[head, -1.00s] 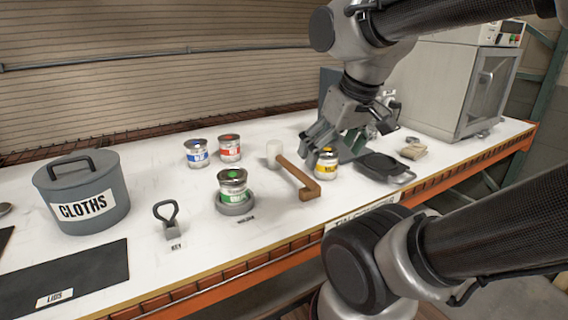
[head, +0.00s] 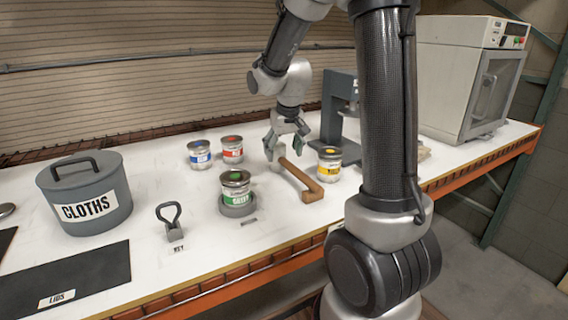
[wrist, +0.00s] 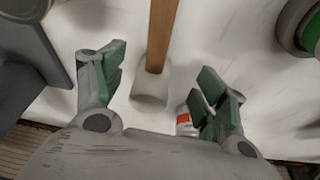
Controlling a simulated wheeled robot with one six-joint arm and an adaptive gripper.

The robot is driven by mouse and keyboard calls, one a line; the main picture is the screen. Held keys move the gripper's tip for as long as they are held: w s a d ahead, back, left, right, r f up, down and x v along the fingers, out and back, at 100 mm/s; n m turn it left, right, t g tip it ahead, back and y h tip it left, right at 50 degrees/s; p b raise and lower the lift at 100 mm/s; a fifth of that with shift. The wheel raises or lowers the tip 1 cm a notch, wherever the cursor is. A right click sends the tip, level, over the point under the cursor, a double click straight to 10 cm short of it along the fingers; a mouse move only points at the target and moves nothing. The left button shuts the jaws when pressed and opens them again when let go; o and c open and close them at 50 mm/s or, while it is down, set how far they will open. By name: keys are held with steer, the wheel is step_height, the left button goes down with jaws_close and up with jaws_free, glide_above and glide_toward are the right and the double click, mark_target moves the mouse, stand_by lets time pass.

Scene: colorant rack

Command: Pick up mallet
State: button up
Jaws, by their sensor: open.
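In the wrist view the mallet's pale head (wrist: 150,87) and straight wooden handle show between the two fingers. My gripper (head: 285,150) is open and above the mallet's head end, with green pads on its fingers. In the wrist view my gripper (wrist: 160,85) has one finger on each side of the mallet, and neither visibly touches it. The gripper partly hides the mallet's head in the head view.
Blue (head: 200,155), red (head: 232,150) and yellow (head: 329,165) cans stand near the mallet. A green can (head: 236,187) sits in a round grey holder to its left. A grey press-like stand (head: 338,110) is close behind on the right. A cloths bin (head: 85,200) stands at left.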

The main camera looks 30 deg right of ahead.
mark_target(279, 159)
steer(key=shift+w+r+t, duration=0.25)
steer(key=shift+w+t, duration=0.25)
steer(key=shift+w, duration=0.5)
steer(key=x, duration=0.7)
steer(key=shift+d, duration=0.25)
steer(key=c, duration=1.2)
